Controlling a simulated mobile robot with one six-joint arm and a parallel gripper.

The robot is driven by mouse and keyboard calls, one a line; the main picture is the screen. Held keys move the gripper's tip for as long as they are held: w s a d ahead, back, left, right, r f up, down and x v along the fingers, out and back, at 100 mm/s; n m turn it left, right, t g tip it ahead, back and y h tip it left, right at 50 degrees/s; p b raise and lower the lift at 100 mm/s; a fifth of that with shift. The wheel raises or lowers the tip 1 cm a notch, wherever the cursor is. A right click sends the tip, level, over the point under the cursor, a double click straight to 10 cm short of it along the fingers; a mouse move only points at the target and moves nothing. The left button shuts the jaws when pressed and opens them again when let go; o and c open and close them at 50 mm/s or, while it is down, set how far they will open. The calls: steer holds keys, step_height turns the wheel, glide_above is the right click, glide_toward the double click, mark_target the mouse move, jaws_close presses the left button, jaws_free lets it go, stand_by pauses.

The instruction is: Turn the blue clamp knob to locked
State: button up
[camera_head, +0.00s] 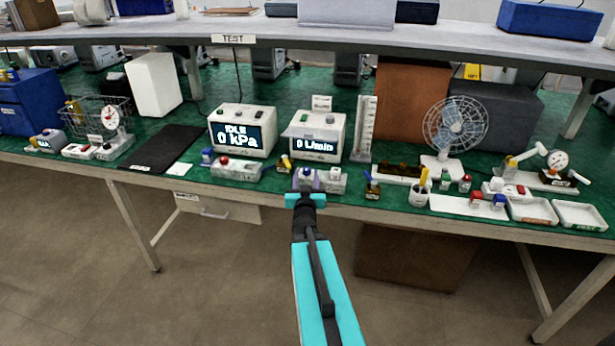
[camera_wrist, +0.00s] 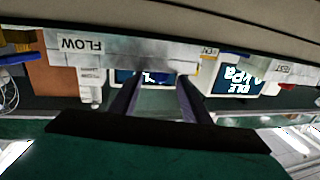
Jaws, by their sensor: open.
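A small blue knob (camera_head: 306,174) shows on a low grey-white fixture (camera_head: 332,182) at the front of the bench, partly hidden by my gripper. Another blue knob (camera_head: 207,154) stands on a fixture (camera_head: 236,171) further left, beside a red button; I cannot tell from the pictures which one is the clamp knob. My gripper (camera_head: 305,192) is just in front of the first fixture. In the wrist view the picture is upside down; my gripper (camera_wrist: 158,82) is open, with a blue part (camera_wrist: 158,77) seen between its fingertips. Contact and the knob's setting cannot be made out.
Two white meters with screens, one reading 0 kPa (camera_head: 241,130) and one L/min (camera_head: 316,134), stand behind the fixtures. A shelf (camera_head: 300,38) overhangs the bench's back. The floor in front is clear.

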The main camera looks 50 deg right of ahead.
mark_target(307, 171)
steer(key=shift+x, duration=1.15)
